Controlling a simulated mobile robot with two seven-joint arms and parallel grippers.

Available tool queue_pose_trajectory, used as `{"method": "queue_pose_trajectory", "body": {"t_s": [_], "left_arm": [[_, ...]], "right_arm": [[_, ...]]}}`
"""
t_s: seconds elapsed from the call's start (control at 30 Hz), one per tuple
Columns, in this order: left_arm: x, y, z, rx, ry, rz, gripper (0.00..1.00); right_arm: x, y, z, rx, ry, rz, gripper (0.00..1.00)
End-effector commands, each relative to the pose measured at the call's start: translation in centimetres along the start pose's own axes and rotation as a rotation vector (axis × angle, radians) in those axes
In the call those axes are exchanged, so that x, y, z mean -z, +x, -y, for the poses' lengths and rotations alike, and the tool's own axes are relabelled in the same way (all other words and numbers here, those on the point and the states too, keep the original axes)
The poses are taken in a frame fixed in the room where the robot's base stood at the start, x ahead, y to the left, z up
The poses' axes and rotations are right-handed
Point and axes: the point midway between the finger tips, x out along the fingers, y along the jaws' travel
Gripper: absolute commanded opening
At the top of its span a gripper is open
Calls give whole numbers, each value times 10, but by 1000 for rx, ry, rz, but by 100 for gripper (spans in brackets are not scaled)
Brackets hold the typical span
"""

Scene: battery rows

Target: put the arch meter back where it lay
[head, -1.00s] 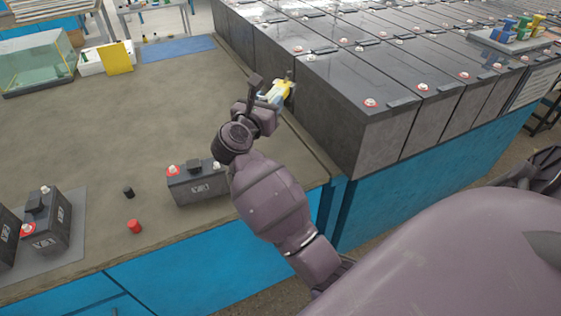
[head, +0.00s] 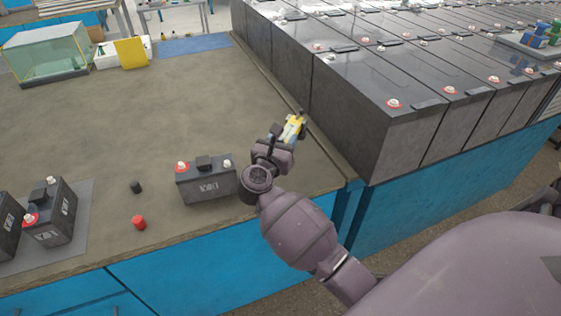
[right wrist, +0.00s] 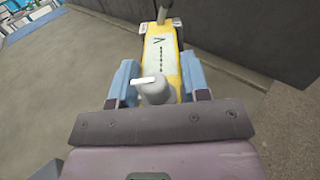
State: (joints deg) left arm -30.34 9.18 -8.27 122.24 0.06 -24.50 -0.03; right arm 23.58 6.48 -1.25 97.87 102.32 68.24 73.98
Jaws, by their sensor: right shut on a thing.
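The arch meter (head: 293,128) is a yellow piece with a pale face; the right wrist view shows its face (right wrist: 160,50) with a V mark and a white knob-like part near me. My right gripper (head: 284,133) is shut on it, with blue finger pads on both sides in the right wrist view (right wrist: 158,78). It holds the meter above the right part of the brown bench (head: 130,110), beside the row of big dark batteries (head: 350,120). I cannot tell how high. My left gripper is not in view.
A tray (head: 522,43) with blue and green pieces stands on the big batteries at far right. A small battery (head: 207,184), a black cap (head: 136,187) and a red cap (head: 139,222) are near the bench front. A blue mat (head: 195,45) lies at the back. Mid-bench is clear.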

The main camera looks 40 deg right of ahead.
Motion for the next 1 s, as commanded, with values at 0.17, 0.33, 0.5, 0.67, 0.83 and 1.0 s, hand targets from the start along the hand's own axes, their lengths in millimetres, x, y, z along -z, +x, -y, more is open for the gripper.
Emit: {"method": "queue_pose_trajectory", "body": {"t_s": [0.17, 0.33, 0.5, 0.67, 0.83, 1.0], "left_arm": [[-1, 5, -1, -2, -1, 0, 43], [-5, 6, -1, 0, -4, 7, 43], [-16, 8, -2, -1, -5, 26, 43], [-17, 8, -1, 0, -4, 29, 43], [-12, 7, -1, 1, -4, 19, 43], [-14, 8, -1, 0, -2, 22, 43]], "right_arm": [[25, 0, 0, 0, -2, 1, 4], [35, 0, 0, 0, -1, 1, 4], [60, 0, 0, 1, -5, 0, 4], [71, 0, 0, 1, 0, 2, 4], [70, 0, 0, 1, 3, 3, 4], [72, 0, 0, 1, 2, 2, 4]]}}
